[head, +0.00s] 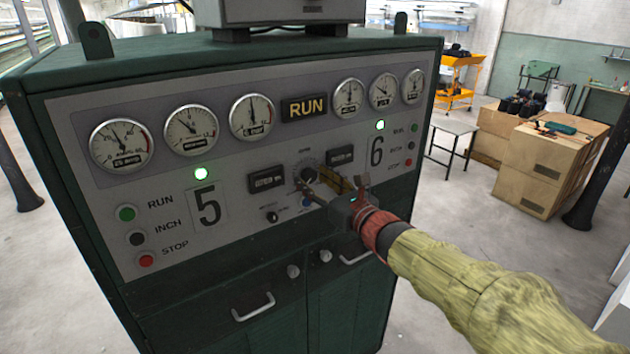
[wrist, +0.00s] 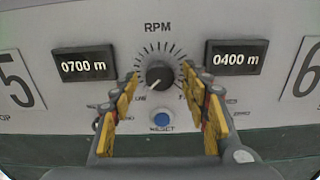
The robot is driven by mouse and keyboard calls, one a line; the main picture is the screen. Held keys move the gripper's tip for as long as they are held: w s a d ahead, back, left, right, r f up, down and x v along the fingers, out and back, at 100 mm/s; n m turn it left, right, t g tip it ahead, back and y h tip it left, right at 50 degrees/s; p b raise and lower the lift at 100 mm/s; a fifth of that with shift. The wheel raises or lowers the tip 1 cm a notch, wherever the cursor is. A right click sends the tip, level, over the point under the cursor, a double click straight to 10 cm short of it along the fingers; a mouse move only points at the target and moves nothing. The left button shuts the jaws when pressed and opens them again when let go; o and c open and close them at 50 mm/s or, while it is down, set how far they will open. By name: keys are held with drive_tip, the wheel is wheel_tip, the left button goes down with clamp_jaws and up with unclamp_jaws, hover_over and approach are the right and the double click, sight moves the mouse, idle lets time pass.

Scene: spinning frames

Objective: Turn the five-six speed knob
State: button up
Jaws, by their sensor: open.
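The speed knob (wrist: 159,75) is a round black dial with a white pointer line, under the letters RPM and ringed by tick marks, between panels 5 and 6. It also shows in the head view (head: 308,175), just beyond my gripper (head: 335,185). In the wrist view my gripper (wrist: 160,95) is open, with yellow-padded fingers to the left and right of the knob. The fingers look apart from the knob; whether either one touches it I cannot tell. The knob's pointer slants toward the lower left.
A blue reset button (wrist: 161,121) sits below the knob. Displays reading 0700 m (wrist: 83,66) and 0400 m (wrist: 236,58) flank it. A small black selector (head: 272,216) is at lower left. Run, inch and stop buttons (head: 137,238) line the left side.

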drive_tip(key=shift+c, duration=0.4)
drive_tip(key=c, duration=1.1)
